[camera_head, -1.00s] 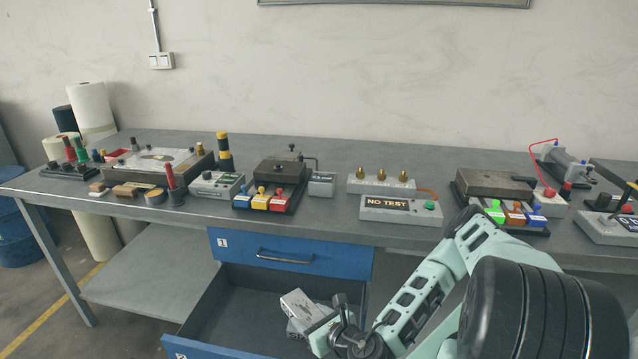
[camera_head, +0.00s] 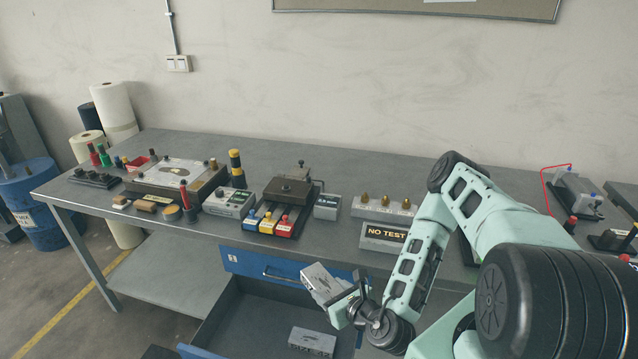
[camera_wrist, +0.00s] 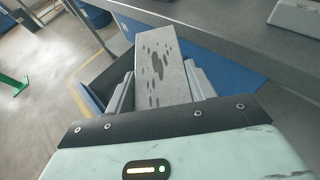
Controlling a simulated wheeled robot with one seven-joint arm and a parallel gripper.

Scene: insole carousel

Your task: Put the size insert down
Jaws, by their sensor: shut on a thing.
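The size insert, a grey metal block (camera_head: 320,283), is held tilted above the open drawer in the head view. In the wrist view the block (camera_wrist: 162,68) shows dark oval marks on its upper face. My gripper (camera_wrist: 160,88) is shut on it, with one finger on each side. In the head view my gripper (camera_head: 342,296) is in front of the blue drawer marked 1. A second grey block (camera_head: 312,342) lies on the floor of the open drawer (camera_head: 252,318), below my gripper.
The bench (camera_head: 330,172) carries a press with yellow, blue and red blocks (camera_head: 270,222), a "NO TEST" box (camera_head: 384,237), a small grey box (camera_head: 327,207) and a plate fixture (camera_head: 172,175). Bare bench top lies behind them. The closed blue drawer (camera_head: 240,263) is above the open one.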

